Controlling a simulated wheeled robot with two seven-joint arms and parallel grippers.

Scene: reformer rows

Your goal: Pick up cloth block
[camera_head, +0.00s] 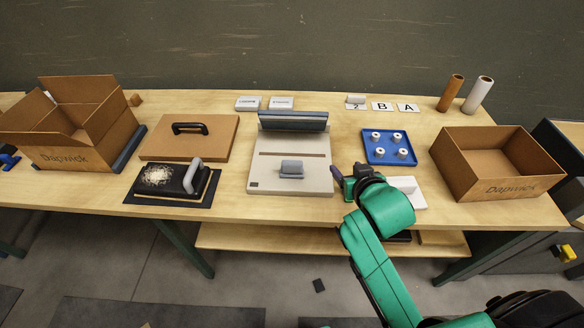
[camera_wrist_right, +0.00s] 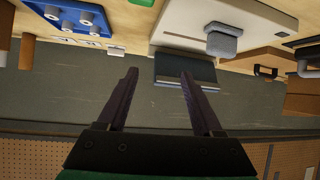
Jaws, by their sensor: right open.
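No block in view is clearly marked as the cloth block. A small grey block (camera_head: 291,168) sits on the front of the pale flat device (camera_head: 262,178) at the middle of the table. It also shows upside down in the right wrist view (camera_wrist_right: 222,42). My right gripper (camera_head: 341,180) is just right of the device, above the table's front part. In the right wrist view its two dark fingers (camera_wrist_right: 158,76) are apart with nothing between them. The grey block lies outside the fingers. My left gripper is not in view.
A blue tray (camera_head: 375,158) with several white pegs stands behind my right gripper. An open carton (camera_head: 455,165) is at right, another (camera_head: 75,157) at left. A brown board (camera_head: 225,140) and a black handled pad (camera_head: 135,190) lie left of the device. White cards stand behind.

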